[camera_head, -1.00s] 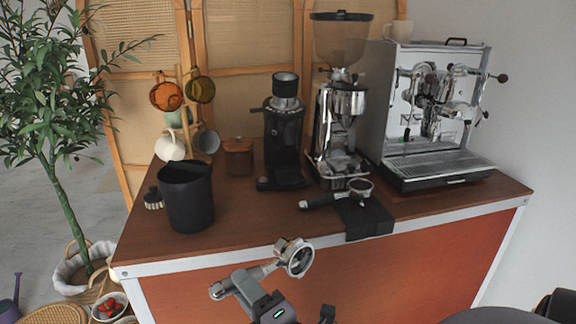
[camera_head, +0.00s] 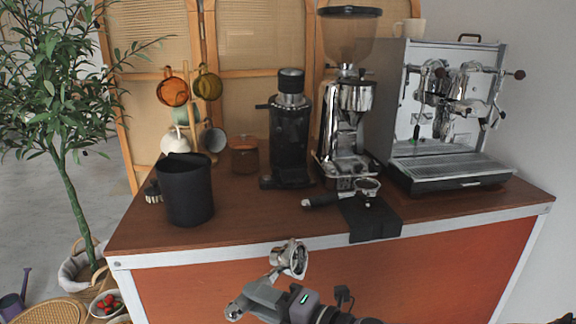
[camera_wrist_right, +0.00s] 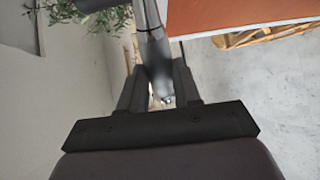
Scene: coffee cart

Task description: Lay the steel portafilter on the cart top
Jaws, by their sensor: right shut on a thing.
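The steel portafilter (camera_head: 292,258) is in front of the cart's front edge in the head view, its round basket up and tilted. My right gripper (camera_head: 258,292) is shut on its handle, low and in front of the cart. The right wrist view shows the grey handle (camera_wrist_right: 155,50) between the two fingers of my right gripper (camera_wrist_right: 160,85); the basket is out of that view. The brown cart top (camera_head: 260,225) lies behind and above the portafilter. My left gripper is not in view.
A second, black-handled portafilter (camera_head: 325,201) rests by a black mat (camera_head: 372,218) draped over the front edge. A black bin (camera_head: 186,190) stands at the left. A grinder (camera_head: 345,120) and espresso machine (camera_head: 450,120) stand behind. The front strip between bin and mat is clear.

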